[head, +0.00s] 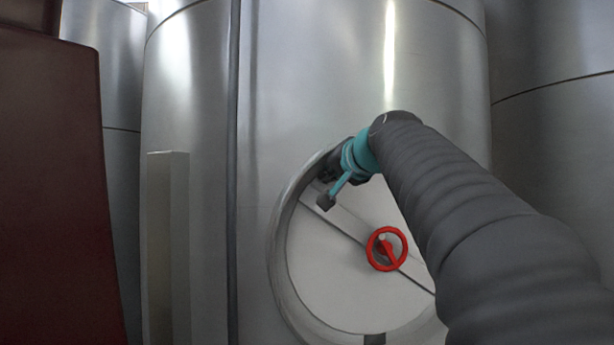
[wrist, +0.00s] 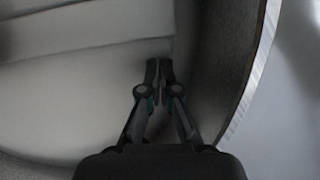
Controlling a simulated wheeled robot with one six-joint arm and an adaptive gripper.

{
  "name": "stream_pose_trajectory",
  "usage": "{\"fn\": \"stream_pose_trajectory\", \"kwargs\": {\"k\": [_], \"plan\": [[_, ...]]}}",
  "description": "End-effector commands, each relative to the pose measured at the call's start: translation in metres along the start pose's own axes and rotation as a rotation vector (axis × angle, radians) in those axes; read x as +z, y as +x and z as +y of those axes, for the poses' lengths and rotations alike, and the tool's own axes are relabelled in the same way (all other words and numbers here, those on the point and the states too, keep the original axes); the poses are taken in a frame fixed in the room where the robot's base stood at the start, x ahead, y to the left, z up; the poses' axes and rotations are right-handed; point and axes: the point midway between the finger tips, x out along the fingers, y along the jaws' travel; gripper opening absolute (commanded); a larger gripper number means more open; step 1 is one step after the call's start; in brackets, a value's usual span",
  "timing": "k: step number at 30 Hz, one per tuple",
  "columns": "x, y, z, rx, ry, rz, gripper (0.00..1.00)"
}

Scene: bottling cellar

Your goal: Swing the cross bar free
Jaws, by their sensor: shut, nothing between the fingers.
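The cross bar (head: 345,226) is a pale flat bar running diagonally over a round hatch door (head: 320,270), from upper left to lower right. A red handwheel (head: 387,249) sits at its middle. My gripper (wrist: 160,68) is shut and empty in the wrist view, its tips close together inside the curved hatch rim (wrist: 255,75). In the head view it is at the upper left of the hatch by the bar's upper end, partly hidden by my wrist. I cannot tell whether the fingers touch the bar. My arm hides the hatch's right side.
The hatch is set in a large steel tank (head: 300,80). A dark vertical pipe (head: 233,160) runs left of the hatch. A dark red panel (head: 60,190) fills the far left. More steel tanks stand behind and at right (head: 555,130).

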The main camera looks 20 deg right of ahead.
Motion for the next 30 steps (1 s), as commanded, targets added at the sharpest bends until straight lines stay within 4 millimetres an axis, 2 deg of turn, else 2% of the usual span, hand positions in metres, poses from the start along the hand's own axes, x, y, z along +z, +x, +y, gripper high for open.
{"fn": "stream_pose_trajectory", "kwargs": {"k": [1, 2, 3, 9, 15, 21, 30], "plan": [[-0.018, -0.005, -0.005, 0.000, 0.000, 0.008, 0.00], [-0.022, -0.009, -0.006, -0.001, -0.002, 0.010, 0.00], [-0.016, -0.020, -0.002, -0.001, -0.003, 0.012, 0.00], [-0.015, -0.062, -0.004, -0.002, -0.005, 0.014, 0.00], [-0.015, -0.092, -0.005, -0.003, -0.004, 0.012, 0.00], [-0.015, -0.105, -0.006, -0.005, -0.005, 0.011, 0.00], [-0.015, -0.106, -0.007, -0.006, -0.005, 0.011, 0.00]]}}
